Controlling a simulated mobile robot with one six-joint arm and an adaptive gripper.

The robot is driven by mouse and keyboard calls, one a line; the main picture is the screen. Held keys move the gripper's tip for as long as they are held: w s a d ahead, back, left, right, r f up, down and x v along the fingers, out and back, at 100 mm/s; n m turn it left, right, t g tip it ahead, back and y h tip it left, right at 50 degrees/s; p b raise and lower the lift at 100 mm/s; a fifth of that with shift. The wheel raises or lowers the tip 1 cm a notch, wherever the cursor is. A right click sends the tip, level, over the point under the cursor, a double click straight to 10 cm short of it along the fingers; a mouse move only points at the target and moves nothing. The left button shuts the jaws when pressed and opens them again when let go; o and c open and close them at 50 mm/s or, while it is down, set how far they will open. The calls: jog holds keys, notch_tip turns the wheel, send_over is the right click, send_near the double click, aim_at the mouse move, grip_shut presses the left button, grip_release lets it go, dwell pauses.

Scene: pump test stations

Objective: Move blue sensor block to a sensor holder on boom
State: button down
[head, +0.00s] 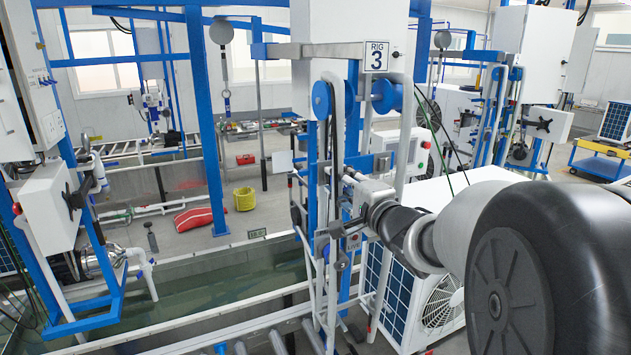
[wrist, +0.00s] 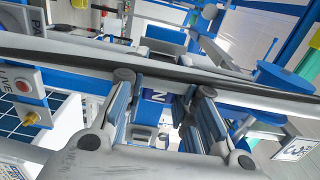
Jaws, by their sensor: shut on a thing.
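My gripper (wrist: 163,108) shows in the wrist view with its two fingers on either side of a blue block (wrist: 155,96) with a pale mark on its face. I take this for the blue sensor block; its far side is hidden. In the head view my gripper (head: 345,225) is at the end of my arm, close to the rig 3 frame, and the block cannot be made out there. A grey bar (wrist: 230,75) crosses the wrist view close to the fingers. I cannot tell whether it is the boom, or whether it touches the block. No sensor holder can be identified clearly.
The rig 3 sign (head: 376,57) hangs on the blue frame above my gripper. A white unit with a fan (head: 440,300) stands below my arm. A water trough (head: 215,275) lies to the left.

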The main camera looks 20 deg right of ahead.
jog(key=shift+w, duration=0.45)
dwell(0.6)
jog(key=c, duration=1.2)
grip_release()
jog(key=s, duration=1.2)
jog(key=shift+d, duration=0.15)
